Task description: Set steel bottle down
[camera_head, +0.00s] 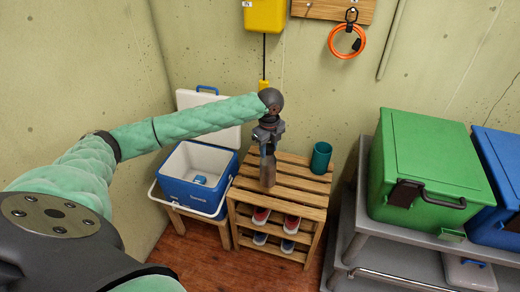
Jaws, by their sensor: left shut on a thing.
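My left arm reaches in from the left, and its gripper (267,150) points down over the slatted wooden rack (290,178). The left gripper is shut on the steel bottle (267,172), a small brownish-grey upright shape below the fingers. The bottle is over the rack's top near its left front part; I cannot tell whether its base touches the slats. The gripper hides the bottle's upper part. My right gripper is not in view.
A teal cup (321,158) stands at the rack's back right. Shoes (291,223) sit on the lower shelves. An open blue cooler (196,178) is at left. A green bin (425,165) and a blue bin (503,175) stand on a grey cart (385,252) at right.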

